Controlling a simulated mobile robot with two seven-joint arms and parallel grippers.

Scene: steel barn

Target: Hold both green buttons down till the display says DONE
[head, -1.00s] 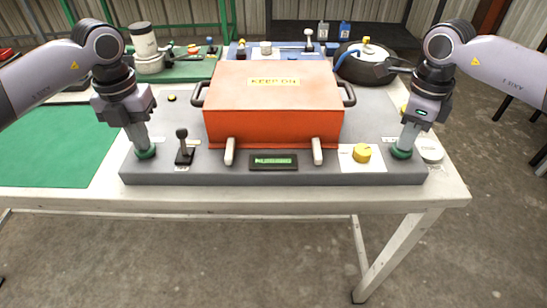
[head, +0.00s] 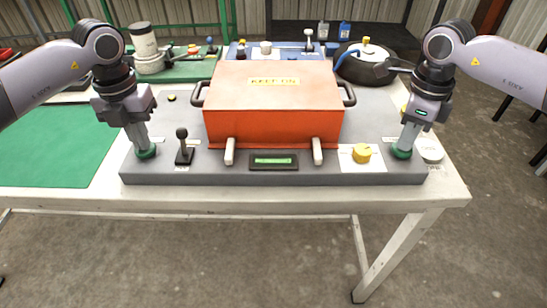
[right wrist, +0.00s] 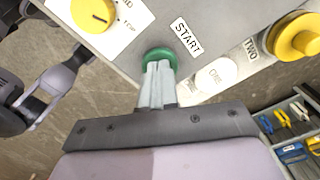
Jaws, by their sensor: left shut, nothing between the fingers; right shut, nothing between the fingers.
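The left green button (head: 145,152) is at the left front of the grey console (head: 210,172), under the fingertips of my left gripper (head: 143,146). The right green button (head: 400,153) is at the right front, under the fingertips of my right gripper (head: 404,147). Both grippers are shut, empty and pointing down, with their tips on the buttons. In the right wrist view the shut fingers (right wrist: 160,70) cover part of the green button (right wrist: 158,53), beside a START label. The display (head: 273,161) at the console's front is lit green; its text is too small to read.
An orange box (head: 272,115) labelled KEEP ON stands mid-console between my arms. A black lever (head: 184,148) stands right of the left button. A yellow knob (head: 362,153) sits left of the right button. A white round button (head: 430,151) lies to the right.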

